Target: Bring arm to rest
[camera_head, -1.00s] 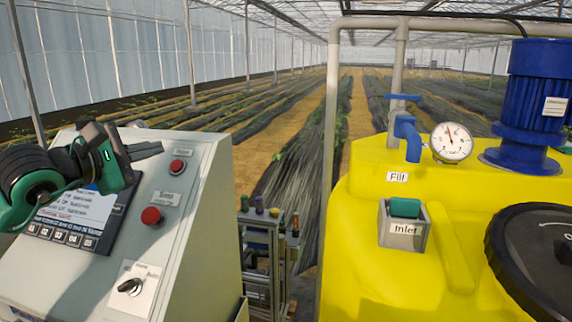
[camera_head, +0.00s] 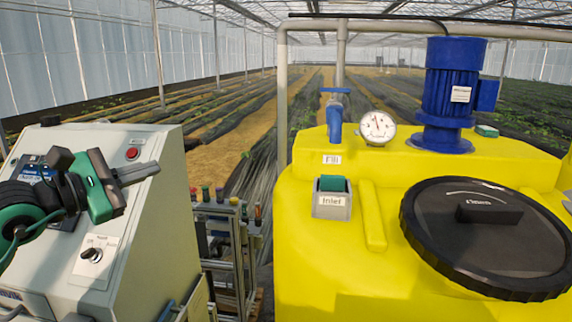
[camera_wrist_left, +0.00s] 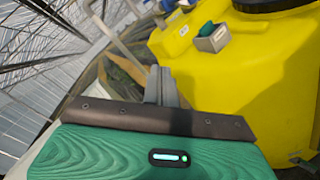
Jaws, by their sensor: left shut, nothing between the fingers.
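My left gripper (camera_head: 138,173) is in front of the grey control cabinet (camera_head: 165,215) at the left of the head view. Its fingers are shut with nothing between them and point right. My right gripper is not in view.
The yellow tank (camera_head: 330,260) fills the right, with a black lid (camera_head: 480,255), an inlet box (camera_head: 332,205), a gauge (camera_head: 377,128), a blue valve (camera_head: 335,115) and a blue motor (camera_head: 448,90). A rack with several coloured caps (camera_head: 225,225) stands between cabinet and tank.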

